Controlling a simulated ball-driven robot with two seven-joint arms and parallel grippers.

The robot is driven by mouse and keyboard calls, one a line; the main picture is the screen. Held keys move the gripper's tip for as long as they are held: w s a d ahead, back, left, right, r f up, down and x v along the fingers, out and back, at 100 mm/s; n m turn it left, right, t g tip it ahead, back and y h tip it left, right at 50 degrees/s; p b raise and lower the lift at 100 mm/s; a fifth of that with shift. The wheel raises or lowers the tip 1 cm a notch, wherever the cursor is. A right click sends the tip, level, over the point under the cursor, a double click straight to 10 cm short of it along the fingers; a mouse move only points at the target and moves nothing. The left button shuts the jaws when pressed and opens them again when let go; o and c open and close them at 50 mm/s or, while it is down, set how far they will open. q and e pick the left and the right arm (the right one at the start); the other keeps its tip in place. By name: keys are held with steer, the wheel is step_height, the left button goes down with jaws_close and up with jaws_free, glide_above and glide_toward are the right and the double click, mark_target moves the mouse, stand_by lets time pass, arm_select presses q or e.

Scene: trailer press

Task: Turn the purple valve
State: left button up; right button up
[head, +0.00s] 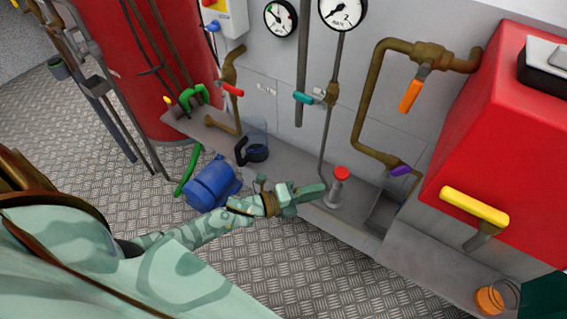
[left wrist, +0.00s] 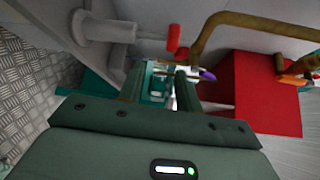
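The purple valve handle (head: 400,170) sits at the lower end of a bent brass pipe (head: 362,110) on the grey wall, left of the red box. In the left wrist view the purple handle (left wrist: 207,75) shows small, just beyond and right of the fingers. My left gripper (head: 312,193) is in front of the ledge, left of and below the purple handle and apart from it. In the left wrist view its fingers (left wrist: 164,85) stand apart with a gap between them; nothing is clearly held. I do not make out my right gripper.
A red-topped valve (head: 340,174) stands on the ledge close to my left gripper. A red box (head: 500,130) with a yellow handle (head: 474,206) juts out at right. A blue motor (head: 212,184) and a dark mug (head: 252,151) lie to the left.

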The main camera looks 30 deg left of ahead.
arm_select(q)
steer(key=s+a+f+n+y+p, duration=0.2)
steer(key=s+a+f+n+y, duration=0.2)
steer(key=f+n, duration=0.3)
steer(key=shift+s+a+f+n+g+y, duration=0.15)
steer(key=shift+s+f+n+g+y, duration=0.2)
steer(key=shift+s+f, duration=0.3)
steer(key=shift+r, duration=0.1)
steer(key=shift+c, duration=0.3)
